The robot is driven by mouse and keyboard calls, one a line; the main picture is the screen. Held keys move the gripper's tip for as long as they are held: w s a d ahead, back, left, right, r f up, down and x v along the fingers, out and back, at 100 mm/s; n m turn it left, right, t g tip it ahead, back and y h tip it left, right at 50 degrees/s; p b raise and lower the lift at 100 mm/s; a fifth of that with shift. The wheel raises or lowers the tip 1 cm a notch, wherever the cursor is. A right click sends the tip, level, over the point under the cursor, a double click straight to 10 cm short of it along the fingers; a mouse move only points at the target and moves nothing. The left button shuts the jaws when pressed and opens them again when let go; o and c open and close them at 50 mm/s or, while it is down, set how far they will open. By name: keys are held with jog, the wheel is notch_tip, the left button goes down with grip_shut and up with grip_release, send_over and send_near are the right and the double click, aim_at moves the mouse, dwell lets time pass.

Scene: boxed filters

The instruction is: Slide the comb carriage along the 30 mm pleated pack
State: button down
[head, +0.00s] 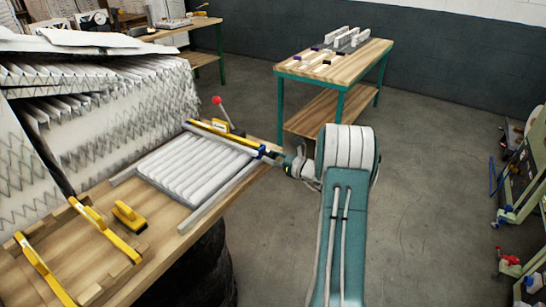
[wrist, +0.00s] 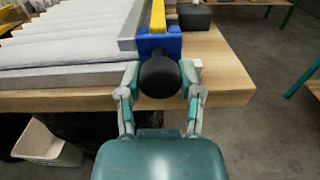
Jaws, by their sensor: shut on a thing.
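The white pleated pack (head: 195,170) lies flat between grey rails on the wooden bench; its pleats also show at the upper left of the wrist view (wrist: 60,45). The comb carriage, a yellow bar (head: 222,133) with a blue end block (wrist: 172,42), lies across the pack's far edge in the head view. A round black knob (wrist: 160,78) sticks out from the blue block. My gripper (wrist: 161,75) is shut on this knob, one finger on each side. In the head view my gripper (head: 288,160) is small and partly hidden by my arm.
A lever with a red ball (head: 217,100) stands behind the carriage. Yellow clamps (head: 105,228) and a yellow block (head: 129,216) lie on the near bench. Large stacked pleated packs (head: 100,130) crowd the left.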

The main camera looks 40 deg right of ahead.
jog(key=shift+r, duration=0.1)
jog(key=shift+c, duration=1.2)
grip_release()
jog(key=shift+w, duration=0.1)
jog(key=shift+d, duration=0.1)
jog(key=v, duration=1.2)
